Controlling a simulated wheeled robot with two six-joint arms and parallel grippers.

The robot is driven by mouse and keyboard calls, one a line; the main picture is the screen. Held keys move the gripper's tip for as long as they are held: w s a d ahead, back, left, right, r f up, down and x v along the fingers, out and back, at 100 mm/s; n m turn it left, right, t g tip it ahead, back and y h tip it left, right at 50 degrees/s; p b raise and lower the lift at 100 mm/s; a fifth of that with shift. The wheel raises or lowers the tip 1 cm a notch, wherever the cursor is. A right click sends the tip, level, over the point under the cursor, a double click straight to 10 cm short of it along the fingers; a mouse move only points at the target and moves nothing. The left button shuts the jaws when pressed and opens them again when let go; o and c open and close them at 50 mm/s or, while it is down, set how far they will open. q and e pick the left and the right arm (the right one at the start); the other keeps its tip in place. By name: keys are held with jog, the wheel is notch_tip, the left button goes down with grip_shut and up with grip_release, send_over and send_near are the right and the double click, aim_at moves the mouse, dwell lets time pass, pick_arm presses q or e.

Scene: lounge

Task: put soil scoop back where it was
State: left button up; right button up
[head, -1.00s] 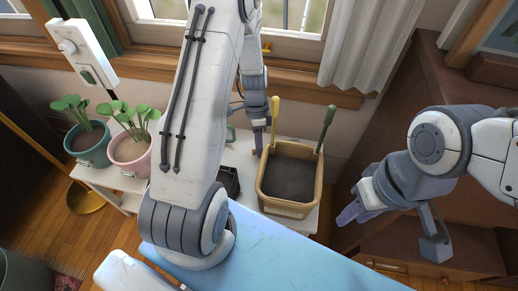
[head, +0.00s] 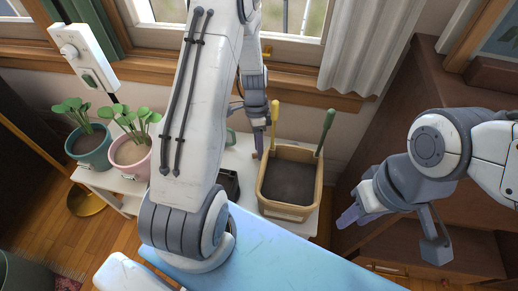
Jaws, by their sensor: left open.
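A wooden soil box (head: 290,212) with dark soil stands on the white bench below the window. A tool with a yellow handle (head: 275,118) stands upright at its back left corner, and one with a green handle (head: 326,129) at its back right. Their lower ends are hidden, so I cannot tell which is the soil scoop. My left gripper (head: 258,150) is open, pointing down at the box's back left corner, close beside the yellow handle; I cannot tell whether they touch. My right gripper (head: 358,211) hangs to the right of the box, apart from it; its jaw opening is unclear.
A teal pot (head: 91,151) and a pink pot (head: 130,160) with seedlings stand on the left of the white bench (head: 100,181). A small black container (head: 230,184) sits left of the box, partly behind my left arm. Brown wooden furniture (head: 400,110) stands at the right.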

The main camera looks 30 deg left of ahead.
pick_arm(q)
jog(key=p+v, duration=0.4)
jog(key=v, duration=0.7)
jog(key=s+d+r+t+y, duration=0.1)
jog(key=s+d+r, duration=0.2)
jog(key=d+r, duration=0.3)
jog(key=s+d+r, duration=0.2)
jog(key=d+r, duration=0.2)
jog(key=d, duration=0.4)
jog(key=s+d+r+n+t, duration=0.1)
jog(key=s+d+r, duration=0.1)
jog(key=s, duration=0.6)
jog(key=s+d+r+n, duration=0.2)
jog(key=s+d, duration=0.3)
jog(key=s, duration=0.3)
jog(key=shift+s+d+r+t, duration=0.2)
jog(key=shift+s+r+t, duration=0.1)
jog(key=shift+r+t, duration=0.15)
jog(key=shift+r, duration=0.1)
notch_tip(320, 180, up, 32)
jog(key=p, duration=3.1)
jog(key=shift+p, duration=0.4)
